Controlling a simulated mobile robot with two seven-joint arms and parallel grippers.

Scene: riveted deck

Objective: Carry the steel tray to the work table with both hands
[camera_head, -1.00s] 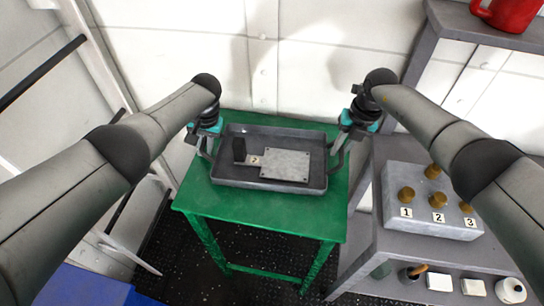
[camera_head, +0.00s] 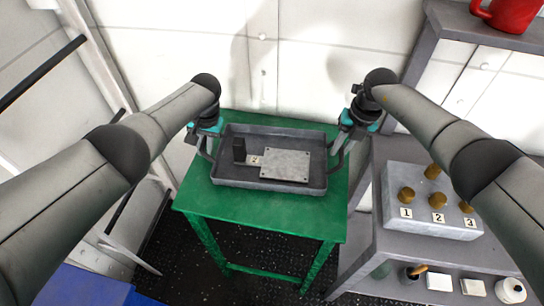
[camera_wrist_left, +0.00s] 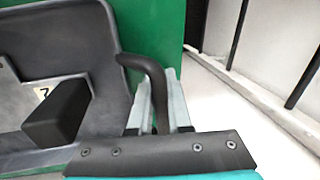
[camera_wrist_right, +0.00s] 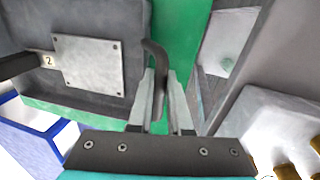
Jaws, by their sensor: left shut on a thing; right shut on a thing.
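The steel tray (camera_head: 300,137) is dark grey with raised walls and a handle at each end. It is over the green table (camera_head: 270,207); I cannot tell whether it rests on the top or hangs just above it. It holds a light metal plate (camera_head: 285,165) with a tag and a black block (camera_head: 239,149). My left gripper (camera_wrist_left: 160,100) is shut on the tray's left handle (camera_wrist_left: 150,72). My right gripper (camera_wrist_right: 160,100) is shut on the right handle (camera_wrist_right: 156,62). The tray looks about level.
A grey bench (camera_head: 375,240) stands close on the right, with a block of numbered brass knobs (camera_head: 430,207) on it. A red mug (camera_head: 508,14) is on a shelf at upper right. A white wall is behind the table. A railing (camera_head: 45,72) is on the left, and a blue box (camera_head: 85,288) is at lower left.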

